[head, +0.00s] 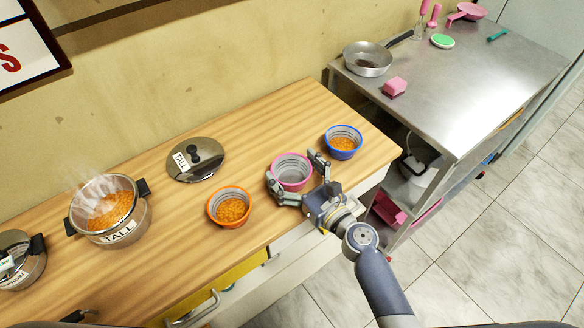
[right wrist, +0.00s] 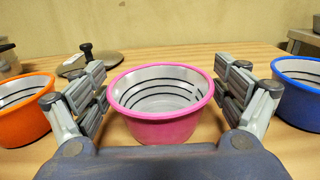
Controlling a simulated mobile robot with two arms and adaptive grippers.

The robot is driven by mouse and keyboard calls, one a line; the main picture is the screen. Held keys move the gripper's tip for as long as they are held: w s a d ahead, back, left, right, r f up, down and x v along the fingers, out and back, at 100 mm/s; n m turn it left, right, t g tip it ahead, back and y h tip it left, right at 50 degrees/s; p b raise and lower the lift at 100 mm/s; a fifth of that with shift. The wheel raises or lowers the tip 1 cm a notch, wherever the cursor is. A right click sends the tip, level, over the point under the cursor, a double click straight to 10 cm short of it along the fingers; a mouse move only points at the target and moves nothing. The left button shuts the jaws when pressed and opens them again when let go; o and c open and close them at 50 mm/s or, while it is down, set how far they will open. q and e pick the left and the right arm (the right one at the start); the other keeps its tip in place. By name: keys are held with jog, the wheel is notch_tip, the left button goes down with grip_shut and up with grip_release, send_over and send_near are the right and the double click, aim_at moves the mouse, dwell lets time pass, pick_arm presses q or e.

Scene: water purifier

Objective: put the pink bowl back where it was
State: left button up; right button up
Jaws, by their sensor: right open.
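The pink bowl (head: 291,171) stands upright on the wooden counter between the orange bowl (head: 230,206) and the blue bowl (head: 343,141). It looks empty, with dark rings inside its pale wall. The right wrist view shows the pink bowl (right wrist: 160,105) in the middle. My right gripper (head: 298,176) is open, with one finger on each side of the pink bowl. In the right wrist view a gap shows between the bowl and the right gripper's (right wrist: 163,100) fingers. My left gripper is not in view.
The orange and blue bowls hold orange food and stand close beside my fingers. A pot labelled TALL (head: 115,212) with orange food and a lid (head: 195,160) are to the left. A steel table (head: 470,85) with a pan (head: 367,60) is at the right.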

jog(key=b+v, duration=0.2)
jog(key=v, duration=1)
jog(key=shift+r, duration=0.1)
dwell(0.8)
